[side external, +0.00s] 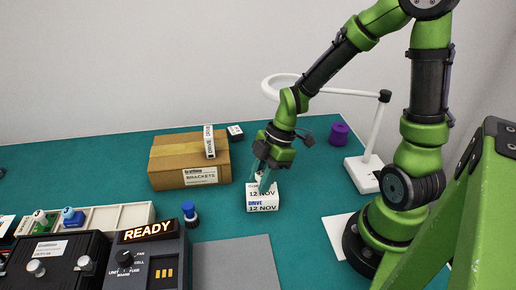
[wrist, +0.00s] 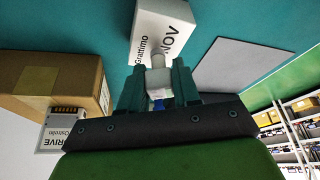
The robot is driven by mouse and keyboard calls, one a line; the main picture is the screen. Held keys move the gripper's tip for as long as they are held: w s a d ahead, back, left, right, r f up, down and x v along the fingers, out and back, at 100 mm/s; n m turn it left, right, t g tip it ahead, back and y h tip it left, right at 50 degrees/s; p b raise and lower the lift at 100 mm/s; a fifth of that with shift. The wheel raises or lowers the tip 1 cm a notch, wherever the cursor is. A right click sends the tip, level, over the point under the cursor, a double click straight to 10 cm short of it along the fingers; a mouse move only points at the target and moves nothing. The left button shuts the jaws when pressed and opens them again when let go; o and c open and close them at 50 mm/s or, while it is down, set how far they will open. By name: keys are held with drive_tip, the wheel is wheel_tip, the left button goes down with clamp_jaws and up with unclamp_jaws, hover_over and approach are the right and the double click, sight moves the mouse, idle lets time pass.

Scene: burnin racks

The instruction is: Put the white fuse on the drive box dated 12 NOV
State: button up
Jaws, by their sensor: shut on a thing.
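The white drive box (side external: 262,208), labelled "DRIVE 12 NOV", stands on the green table near the middle of the side view. In the wrist view the drive box (wrist: 165,27) lies just beyond the fingertips, with "NOV" readable. My gripper (side external: 263,183) points down over the box's top. In the wrist view my gripper (wrist: 158,88) is shut on the white fuse (wrist: 158,77), whose narrow end points at the box. The fingers largely hide the fuse in the side view. I cannot tell whether it touches the box.
A lamp (side external: 366,165) stands right.

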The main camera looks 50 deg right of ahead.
drive_tip(key=shift+f, duration=0.3)
drive_tip(key=shift+f, duration=0.1)
drive_tip(key=o, duration=1)
drive_tip(key=shift+o, duration=0.2)
drive_tip(key=v, duration=1.1)
drive_tip(key=s+a+r+m+t+h, duration=0.1)
drive_tip(key=r+m, duration=0.3)
drive_tip(key=m, duration=0.4)
drive_tip(key=s+a+r+m+t+h, duration=0.1)
drive_tip(key=s+a+r+m+t, duration=0.1)
drive_tip(key=m, duration=0.7)
wheel_tip(320, 180, up, 3)
drive_tip(key=shift+s+f+t, duration=0.1)
drive_tip(key=shift+s+t, duration=0.75)
drive_tip(key=shift+t, duration=0.35)
